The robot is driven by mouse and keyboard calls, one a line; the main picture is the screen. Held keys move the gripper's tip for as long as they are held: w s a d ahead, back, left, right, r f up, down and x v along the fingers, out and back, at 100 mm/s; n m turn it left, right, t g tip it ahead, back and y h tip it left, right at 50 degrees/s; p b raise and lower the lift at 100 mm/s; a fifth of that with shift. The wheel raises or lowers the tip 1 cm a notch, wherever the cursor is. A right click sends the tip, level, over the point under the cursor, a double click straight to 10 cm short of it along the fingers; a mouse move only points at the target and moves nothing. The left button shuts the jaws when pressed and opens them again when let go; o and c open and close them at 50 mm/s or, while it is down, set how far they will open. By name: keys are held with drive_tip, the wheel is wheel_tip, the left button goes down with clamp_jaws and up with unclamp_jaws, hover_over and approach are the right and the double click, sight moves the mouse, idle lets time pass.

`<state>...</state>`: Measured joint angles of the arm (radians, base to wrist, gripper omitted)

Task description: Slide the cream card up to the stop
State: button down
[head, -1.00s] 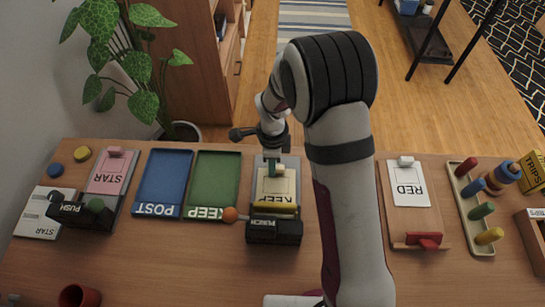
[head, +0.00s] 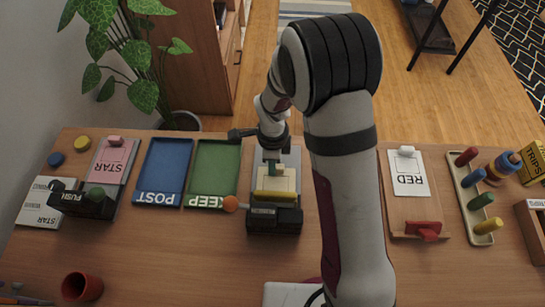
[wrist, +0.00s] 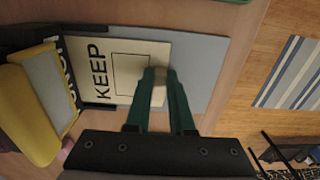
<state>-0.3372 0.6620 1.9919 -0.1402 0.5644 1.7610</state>
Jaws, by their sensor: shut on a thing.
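The cream card (head: 289,183), marked KEEP, lies flat on a grey base (head: 289,160) in front of the black punch (head: 275,221). In the wrist view the card (wrist: 108,62) has its lettered end close against the punch, under or beside the yellow lever (wrist: 32,105). My gripper (head: 273,166) is above the card. In the wrist view its green fingers (wrist: 159,84) are shut on the pale tab (wrist: 159,94) of the card. The stop is hidden by the punch, so I cannot tell whether the card touches it.
Left of the punch are an orange knob (head: 231,204), a green KEEP tray (head: 213,170) and a blue POST tray (head: 164,170). A RED card (head: 408,175) on a board stands right of my arm. A red cup (head: 82,287) is at the front left.

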drive_tip(key=shift+s, duration=0.2)
drive_tip(key=shift+s, duration=0.9)
drive_tip(key=c, duration=0.7)
unclamp_jaws()
wheel_tip(320, 180, up, 16)
drive_tip(key=s+d+r+n, duration=0.1)
drive_tip(key=s+d+n, duration=0.2)
drive_tip(key=s, duration=0.3)
drive_tip(key=s+d+r+n+y, duration=0.1)
drive_tip(key=s+d+n, duration=0.1)
drive_tip(key=s+n, duration=0.3)
drive_tip(key=s+d+r+n, duration=0.1)
drive_tip(key=s+d+n, duration=0.2)
drive_tip(key=s, duration=0.5)
drive_tip(key=shift+s+d+r+n+y, duration=0.25)
drive_tip(key=shift+d+r+n+y, duration=0.15)
drive_tip(key=shift+n, duration=0.3)
